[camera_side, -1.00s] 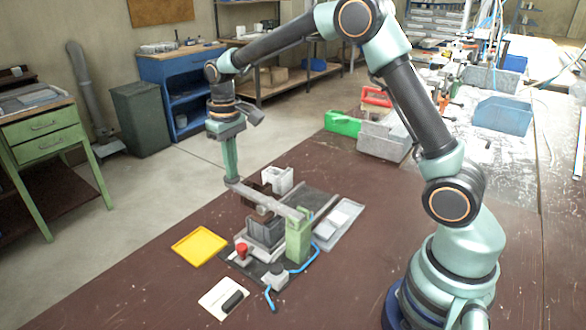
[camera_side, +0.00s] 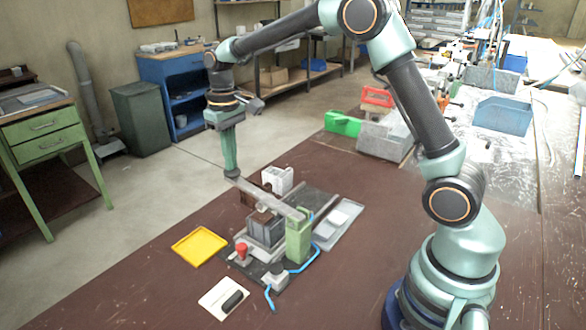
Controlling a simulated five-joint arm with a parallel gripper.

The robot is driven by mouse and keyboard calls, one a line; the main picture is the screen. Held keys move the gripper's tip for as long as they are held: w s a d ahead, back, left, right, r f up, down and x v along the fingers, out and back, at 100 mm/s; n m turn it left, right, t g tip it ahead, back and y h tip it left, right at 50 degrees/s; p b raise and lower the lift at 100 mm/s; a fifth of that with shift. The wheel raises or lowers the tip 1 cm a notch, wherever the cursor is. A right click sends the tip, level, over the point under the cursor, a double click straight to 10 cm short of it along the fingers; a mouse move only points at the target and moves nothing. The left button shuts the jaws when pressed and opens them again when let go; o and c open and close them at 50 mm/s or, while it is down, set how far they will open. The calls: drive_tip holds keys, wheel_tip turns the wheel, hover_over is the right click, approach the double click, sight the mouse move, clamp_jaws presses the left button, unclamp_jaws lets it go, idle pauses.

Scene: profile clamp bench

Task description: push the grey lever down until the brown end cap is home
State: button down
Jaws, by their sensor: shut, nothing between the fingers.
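The grey lever (camera_side: 275,201) runs from a green post (camera_side: 298,238) up and left over the clamp fixture, its free end at the far left. My gripper (camera_side: 231,174) is shut and empty, pointing down at the lever's free end. Its tips meet the lever end in this view; I cannot tell whether they touch or sit just above it. A brown part, seemingly the end cap (camera_side: 249,196), shows below the lever, beside a dark grey block (camera_side: 265,230). The lever partly hides it, and its seating cannot be made out.
A red button (camera_side: 242,251), a yellow tray (camera_side: 199,246), a white pad with a black item (camera_side: 223,298) and a blue cable (camera_side: 305,262) lie around the fixture. A white block (camera_side: 277,180) stands behind it and a grey tray (camera_side: 338,224) to its right. The brown bench front is clear.

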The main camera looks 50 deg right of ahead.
drive_tip(key=shift+r, duration=2.95)
drive_tip(key=shift+s+r, duration=0.1)
drive_tip(key=s+r+t, duration=0.3)
drive_tip(key=s+r, duration=0.2)
drive_tip(key=s, duration=0.4)
drive_tip(key=s+f+t, duration=0.2)
drive_tip(key=s+f, duration=0.1)
drive_tip(key=s, duration=0.7)
drive_tip(key=shift+s+t, duration=0.3)
